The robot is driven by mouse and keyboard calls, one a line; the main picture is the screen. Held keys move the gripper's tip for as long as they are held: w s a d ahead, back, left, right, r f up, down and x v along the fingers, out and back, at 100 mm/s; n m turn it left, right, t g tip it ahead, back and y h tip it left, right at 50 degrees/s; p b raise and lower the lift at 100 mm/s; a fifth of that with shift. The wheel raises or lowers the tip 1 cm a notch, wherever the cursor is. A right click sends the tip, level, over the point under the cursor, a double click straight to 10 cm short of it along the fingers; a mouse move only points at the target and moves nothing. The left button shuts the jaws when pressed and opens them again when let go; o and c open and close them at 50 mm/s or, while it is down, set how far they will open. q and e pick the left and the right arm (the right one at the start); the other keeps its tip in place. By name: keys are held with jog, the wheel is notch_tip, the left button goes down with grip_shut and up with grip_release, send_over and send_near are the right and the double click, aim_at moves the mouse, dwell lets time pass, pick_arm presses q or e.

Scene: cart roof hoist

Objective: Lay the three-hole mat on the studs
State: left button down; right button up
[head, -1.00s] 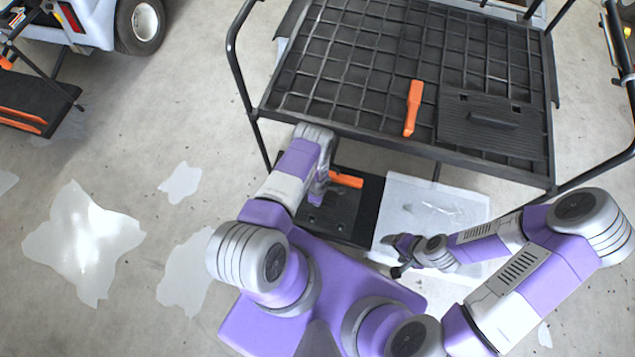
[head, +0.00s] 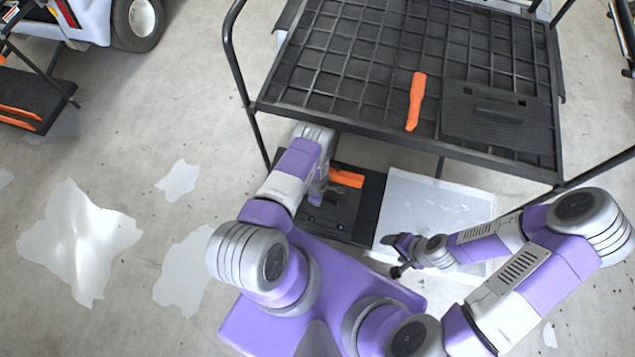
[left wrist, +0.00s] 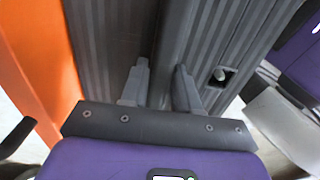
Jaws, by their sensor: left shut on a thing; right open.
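My left gripper (head: 318,200) reaches down over a dark ribbed mat (head: 334,216) at the lower left of the cart. In the left wrist view its fingers (left wrist: 160,85) are shut on a raised ridge of the ribbed mat (left wrist: 110,50). A square hole (left wrist: 220,76) in the mat shows a small pale rounded thing inside, perhaps a stud tip. The other holes are hidden or too small to tell. How flat the mat lies I cannot tell. My right gripper (head: 398,256) is open and empty above a pale sheet.
An orange piece (head: 346,177) lies beside the left gripper. The black grid roof (head: 350,60) carries an orange bar (head: 416,100) and a dark panel (head: 500,120) with a handle and two square openings. The pale sheet (head: 440,200) lies right of the mat.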

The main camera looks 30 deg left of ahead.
pick_arm(q)
jog(key=shift+f+b, duration=0.35)
jog(key=shift+b, duration=0.05)
dwell(0.4)
jog(key=c, duration=0.8)
grip_release()
jog(key=shift+s, duration=0.1)
jog(key=shift+o, duration=0.2)
jog(key=r+p, duration=0.1)
jog(key=r, duration=0.2)
jog(key=r+p, duration=0.2)
jog(key=r, duration=0.2)
jog(key=shift+w+r, duration=0.2)
jog(key=shift+r, duration=0.1)
